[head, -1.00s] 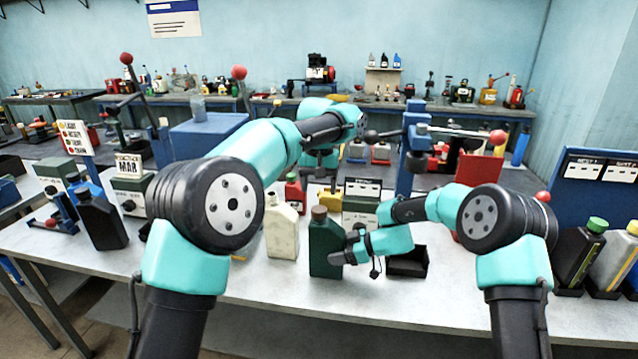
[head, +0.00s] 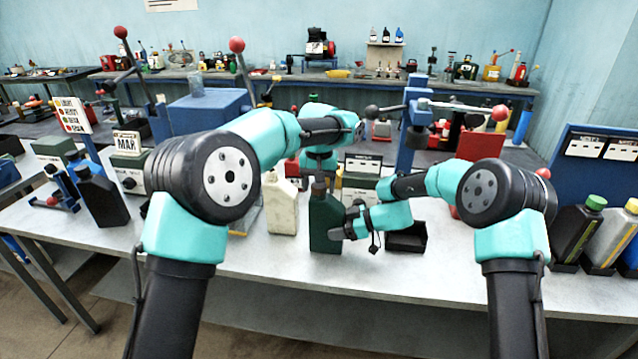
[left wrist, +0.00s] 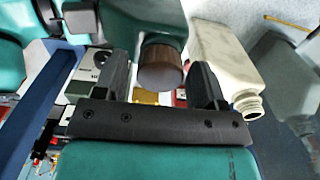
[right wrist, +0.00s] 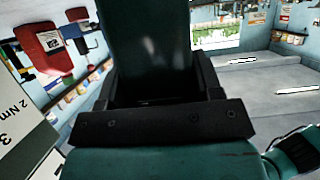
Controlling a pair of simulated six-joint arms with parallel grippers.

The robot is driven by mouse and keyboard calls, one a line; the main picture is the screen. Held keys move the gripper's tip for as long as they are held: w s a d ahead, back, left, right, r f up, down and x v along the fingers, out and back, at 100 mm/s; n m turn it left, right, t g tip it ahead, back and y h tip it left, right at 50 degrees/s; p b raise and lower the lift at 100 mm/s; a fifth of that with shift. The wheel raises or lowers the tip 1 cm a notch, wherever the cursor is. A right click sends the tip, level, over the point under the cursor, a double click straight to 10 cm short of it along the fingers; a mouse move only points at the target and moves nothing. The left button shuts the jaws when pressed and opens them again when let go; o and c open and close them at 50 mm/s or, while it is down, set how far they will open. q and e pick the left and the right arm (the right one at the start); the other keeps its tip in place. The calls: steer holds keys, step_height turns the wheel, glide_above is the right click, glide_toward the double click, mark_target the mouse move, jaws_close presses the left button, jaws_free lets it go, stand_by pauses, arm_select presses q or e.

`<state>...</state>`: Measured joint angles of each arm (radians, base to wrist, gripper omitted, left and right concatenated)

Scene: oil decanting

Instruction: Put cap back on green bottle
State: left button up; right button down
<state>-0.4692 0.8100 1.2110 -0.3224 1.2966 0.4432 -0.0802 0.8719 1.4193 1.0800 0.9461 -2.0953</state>
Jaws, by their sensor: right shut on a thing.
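The dark green bottle (head: 325,228) stands upright on the front bench. My right gripper (head: 346,230) is shut on its body from the right; the right wrist view shows the bottle (right wrist: 150,45) filling the space between the fingers. A round brown cap (left wrist: 160,65) is at the top of the green bottle (left wrist: 145,15) in the left wrist view. My left gripper (left wrist: 162,82) is directly above the bottle, pointing down, with its fingers open on either side of the cap. Whether the cap is seated on the neck cannot be told.
A cream bottle (head: 282,210) with an uncapped neck stands just left of the green one. A black tray (head: 407,238) lies to its right. A dark bottle (head: 102,200) stands at left, and capped bottles (head: 578,232) stand at right. The bench front is clear.

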arm_select(q)
steer(key=c, duration=0.8)
steer(key=o, duration=1.1)
steer(key=shift+c, duration=0.2)
step_height(320, 180, up, 12)
arm_select(e)
steer(key=shift+c, duration=1)
jaws_free()
